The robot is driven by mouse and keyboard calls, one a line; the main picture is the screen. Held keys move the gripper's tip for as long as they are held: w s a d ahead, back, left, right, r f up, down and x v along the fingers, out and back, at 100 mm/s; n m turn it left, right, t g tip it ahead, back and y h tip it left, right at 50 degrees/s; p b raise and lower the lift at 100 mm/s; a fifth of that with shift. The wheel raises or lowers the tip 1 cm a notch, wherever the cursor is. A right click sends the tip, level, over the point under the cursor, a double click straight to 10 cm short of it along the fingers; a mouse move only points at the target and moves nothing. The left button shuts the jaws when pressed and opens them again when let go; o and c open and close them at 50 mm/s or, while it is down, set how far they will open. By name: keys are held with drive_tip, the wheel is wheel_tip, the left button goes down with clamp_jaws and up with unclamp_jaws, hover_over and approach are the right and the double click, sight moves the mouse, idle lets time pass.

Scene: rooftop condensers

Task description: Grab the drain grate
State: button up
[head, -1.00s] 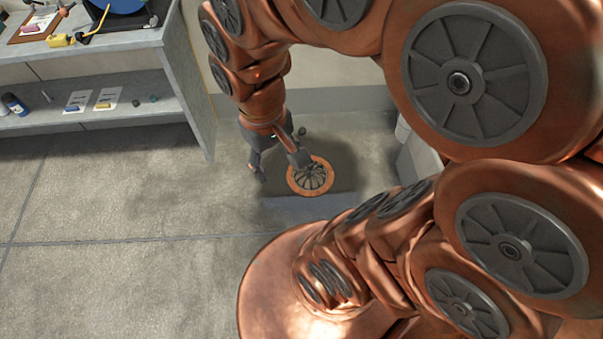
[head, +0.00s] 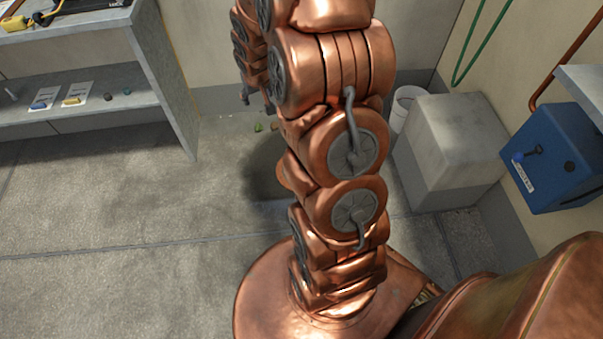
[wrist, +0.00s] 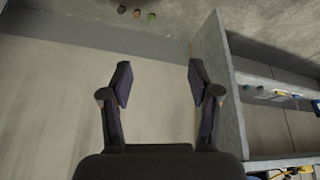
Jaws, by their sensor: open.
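The drain grate (head: 283,175) is mostly hidden behind my arm in the head view. My gripper (head: 257,98) is partly hidden behind the arm, above and beyond the grate, near the back wall. In the wrist view my gripper (wrist: 158,80) is open, with nothing between its two dark fingers. That view faces the pale wall, and the grate is not in it.
Small coloured bits (head: 258,127) lie on the floor near the wall. A grey shelf unit (head: 172,85) stands left. A white bucket (head: 408,103), a grey block (head: 455,145) and a blue box (head: 560,158) are on the right. The floor at left is clear.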

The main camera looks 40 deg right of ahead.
drive_tip(key=w+d+f+m+t+b, duration=0.15)
drive_tip(key=d+f+b, duration=0.3)
drive_tip(key=f, duration=0.55)
drive_tip(key=w+d+f+t+b, duration=0.25)
drive_tip(key=d+f, duration=0.35)
drive_tip(key=f, duration=0.5)
drive_tip(key=w+d+f+m+t+b, duration=0.1)
drive_tip(key=w+d+f+b, duration=0.1)
drive_tip(key=d+f+b, duration=0.6)
drive_tip(key=s+f+m+t+b, duration=0.1)
drive_tip(key=s+f+b, duration=0.1)
drive_tip(key=f, duration=0.7)
drive_tip(key=s+d+f+m+t+b, duration=0.1)
drive_tip(key=s+f+t+b, duration=0.1)
drive_tip(key=f, duration=0.7)
drive_tip(key=s+f+m+t+h+b, duration=0.1)
drive_tip(key=s+f, duration=0.3)
drive_tip(key=f, duration=0.5)
drive_tip(key=shift+s+d+m+b, duration=0.3)
drive_tip(key=shift+d+b, duration=0.1)
drive_tip(key=shift+b, duration=0.45)
drive_tip(key=shift+b+x, duration=1.9)
drive_tip(key=shift+x, duration=1.9)
drive_tip(key=shift+r, duration=0.2)
drive_tip(key=shift+c, duration=0.4)
clamp_jaws()
